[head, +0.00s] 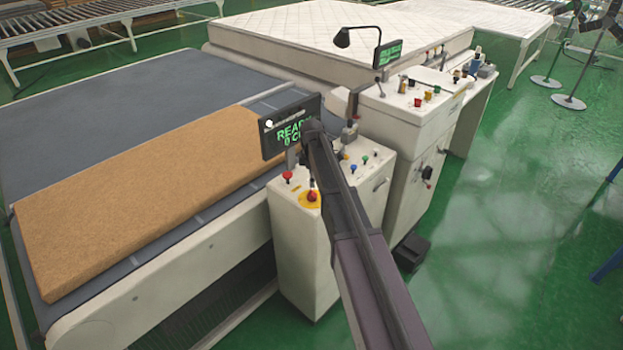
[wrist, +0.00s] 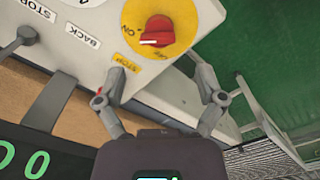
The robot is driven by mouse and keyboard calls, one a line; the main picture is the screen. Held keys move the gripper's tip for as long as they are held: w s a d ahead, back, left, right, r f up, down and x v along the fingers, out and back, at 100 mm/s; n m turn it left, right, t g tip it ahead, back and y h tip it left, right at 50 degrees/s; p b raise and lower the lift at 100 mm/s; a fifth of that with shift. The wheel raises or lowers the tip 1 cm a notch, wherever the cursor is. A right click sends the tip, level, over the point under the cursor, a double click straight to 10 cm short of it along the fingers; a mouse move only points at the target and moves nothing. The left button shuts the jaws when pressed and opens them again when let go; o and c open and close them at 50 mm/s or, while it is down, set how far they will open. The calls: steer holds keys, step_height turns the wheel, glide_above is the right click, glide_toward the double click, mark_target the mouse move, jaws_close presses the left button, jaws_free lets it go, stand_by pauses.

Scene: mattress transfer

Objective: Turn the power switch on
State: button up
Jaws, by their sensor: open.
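The power switch is a red knob (wrist: 156,30) on a yellow disc (wrist: 182,28) marked ON and OFF, at the top of the wrist view. A white mark shows on its lower edge; I cannot tell which label it points to. In the head view the red knob (head: 312,196) is on the sloped top of the near white control cabinet (head: 305,255), left of my arm. My gripper (wrist: 161,74) is open and empty, its fingers spread below the knob in the wrist view and apart from it. In the head view my arm hides the gripper.
A dark display (head: 291,128) with green text stands above the cabinet. A red button (head: 287,176) and several coloured controls share its top. A brown slab (head: 140,200) lies on the conveyor at left. A second control cabinet (head: 415,120) stands behind.

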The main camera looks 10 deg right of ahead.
mark_target(312, 192)
steer(key=shift+r+p, duration=3)
steer(key=shift+r, duration=0.25)
steer(key=s+f+m+b, duration=0.4)
steer(key=s+m, duration=0.1)
steer(key=s, duration=0.5)
steer(key=s+f+m+b, duration=0.5)
steer(key=s, duration=0.5)
steer(key=s+f+m+b, duration=0.4)
steer(key=s+m, duration=0.2)
steer(key=s, duration=0.4)
steer(key=shift+a+f+b, duration=0.15)
steer(key=shift+f+b, duration=0.25)
